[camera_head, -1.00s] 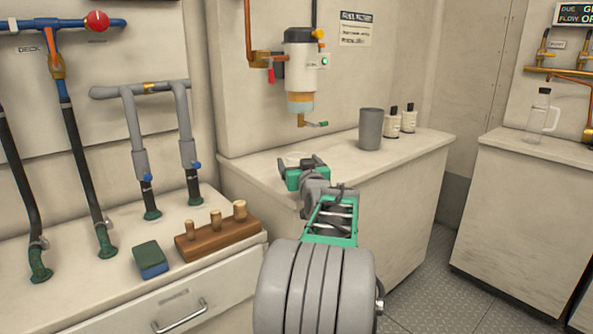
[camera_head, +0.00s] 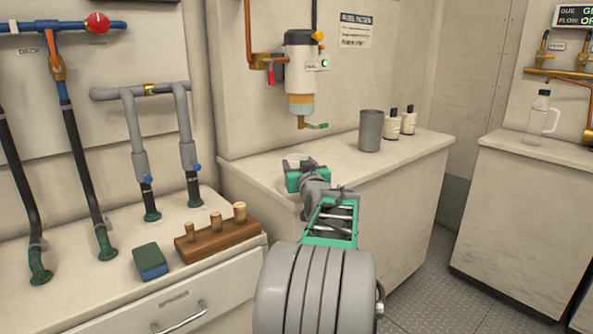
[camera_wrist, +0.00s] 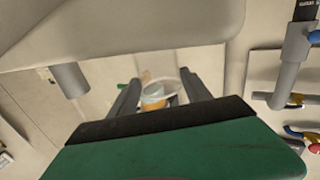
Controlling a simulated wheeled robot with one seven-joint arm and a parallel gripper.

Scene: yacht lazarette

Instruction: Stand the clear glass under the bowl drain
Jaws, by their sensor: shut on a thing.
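My gripper (camera_head: 304,164) is low over the near edge of the back counter, below and in front of the filter. Its two fingers also show in the wrist view (camera_wrist: 160,90), with a faint see-through rim between them. I take this to be the clear glass (camera_wrist: 160,79), held by the jaws; its body is hard to make out. The filter's bowl (camera_head: 301,104) is pale amber with a blue-grey band and hangs on the wall. Its brass drain (camera_head: 301,121) with a green lever points down above the counter, beyond my gripper. The bowl also shows between the fingers in the wrist view (camera_wrist: 153,97).
A grey cylinder (camera_head: 370,131) and two small dark-capped bottles (camera_head: 400,123) stand right of the drain. A wooden block with pegs (camera_head: 217,236) and a green-blue sponge (camera_head: 150,261) are on the left counter. A clear jug (camera_head: 541,115) stands on the right counter.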

